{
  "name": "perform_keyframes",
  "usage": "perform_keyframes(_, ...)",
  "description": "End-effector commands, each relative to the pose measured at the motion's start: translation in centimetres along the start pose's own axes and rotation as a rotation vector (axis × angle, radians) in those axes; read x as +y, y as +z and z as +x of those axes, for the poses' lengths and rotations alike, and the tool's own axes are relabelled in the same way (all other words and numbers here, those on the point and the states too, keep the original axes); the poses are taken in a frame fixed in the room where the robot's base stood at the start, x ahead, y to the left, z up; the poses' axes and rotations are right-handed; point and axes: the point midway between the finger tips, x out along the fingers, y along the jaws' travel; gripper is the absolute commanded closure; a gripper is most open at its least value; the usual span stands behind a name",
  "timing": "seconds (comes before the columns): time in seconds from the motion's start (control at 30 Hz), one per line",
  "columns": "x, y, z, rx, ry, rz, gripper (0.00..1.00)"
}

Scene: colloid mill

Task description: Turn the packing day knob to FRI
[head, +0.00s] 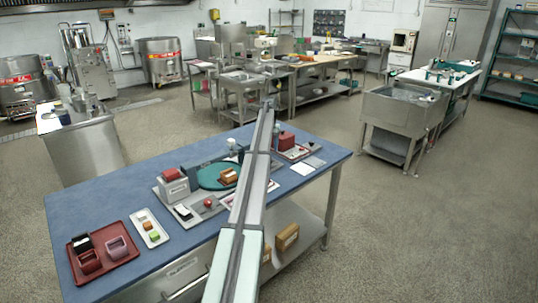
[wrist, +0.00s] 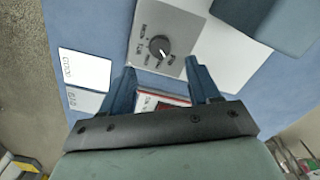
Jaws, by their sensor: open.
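The packing day knob (wrist: 160,47) is a round black dial with a white pointer mark, set in a light grey plate (wrist: 176,20) in the wrist view. Small day words are printed around the dial, too small and turned to read surely, so I cannot tell which day the mark meets. My gripper (wrist: 160,72) is open, its two blue fingers spread on either side of the plate's lower end. The knob lies beyond the fingertips, between their lines, and nothing is held. In the head view my arm crosses the blue table, and I cannot make out the knob or gripper there.
Two white cards (wrist: 84,68) lie left of the plate in the wrist view, and a dark blue block (wrist: 265,22) is at upper right. On the blue table (head: 120,185) are a dark red tray (head: 125,232), a white tray (head: 150,228) and a green round plate (head: 208,178).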

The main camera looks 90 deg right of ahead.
Motion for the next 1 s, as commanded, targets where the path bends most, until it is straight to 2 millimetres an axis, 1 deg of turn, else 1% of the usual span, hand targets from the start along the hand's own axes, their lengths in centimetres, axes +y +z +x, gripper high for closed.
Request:
perform_keyframes(0.03,0.0,-0.1,-1.2,0.002,0.000,0.000,0.39)
perform_keyframes(0.2,0.0,-0.1,-4.0,0.001,0.000,0.000,0.39)
perform_keyframes(0.4,0.0,-0.1,-6.0,0.000,0.000,0.000,0.39)
perform_keyframes(0.6,0.0,0.0,-6.7,0.000,0.000,0.000,0.39)
perform_keyframes(1.0,0.0,0.0,-6.7,0.000,0.000,0.000,0.39)
